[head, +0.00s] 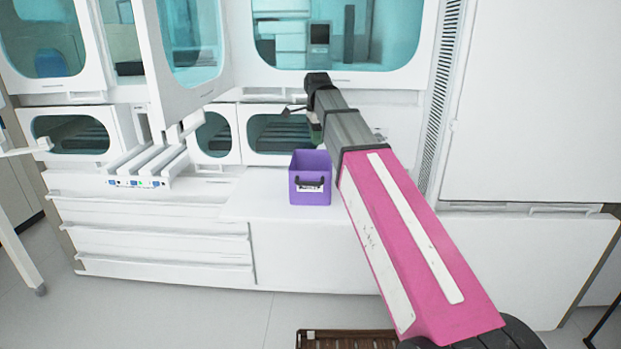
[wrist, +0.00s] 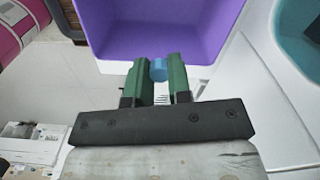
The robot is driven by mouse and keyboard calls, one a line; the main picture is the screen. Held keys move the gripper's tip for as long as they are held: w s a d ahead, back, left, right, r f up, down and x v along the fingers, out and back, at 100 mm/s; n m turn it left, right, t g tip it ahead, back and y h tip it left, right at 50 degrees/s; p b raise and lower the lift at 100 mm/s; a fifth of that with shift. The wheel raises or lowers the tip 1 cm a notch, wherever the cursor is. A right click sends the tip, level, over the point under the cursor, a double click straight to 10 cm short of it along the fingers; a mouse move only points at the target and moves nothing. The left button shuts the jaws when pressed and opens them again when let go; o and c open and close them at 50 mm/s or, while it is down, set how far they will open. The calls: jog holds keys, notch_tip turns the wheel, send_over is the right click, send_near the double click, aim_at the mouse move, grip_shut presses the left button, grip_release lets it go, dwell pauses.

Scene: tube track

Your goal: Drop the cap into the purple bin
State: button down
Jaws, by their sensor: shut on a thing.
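The purple bin (head: 310,187) stands on the white counter in the head view, with a dark handle and a label on its front. It also fills the top of the wrist view (wrist: 115,30). My gripper (wrist: 158,72) has green fingers and is shut on the blue cap (wrist: 158,69). In the wrist view the cap shows between the fingertips, against the bin's edge. In the head view my gripper (head: 291,110) is above the bin, and the cap is too small to make out. I cannot tell whether the cap is directly over the bin's opening.
A white rack with several rails (head: 145,165) stands to the left of the bin. White cabinets with teal windows (head: 335,40) rise behind. The white counter (head: 262,190) is clear beside the bin. A brown slatted thing (head: 345,339) lies at the bottom on the floor.

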jog(key=shift+f, duration=2.85)
jog(key=c, duration=1)
grip_release()
jog(key=shift+r, duration=0.1)
notch_tip(320, 180, up, 10)
jog(key=shift+f, duration=0.25)
jog(key=shift+r, duration=0.55)
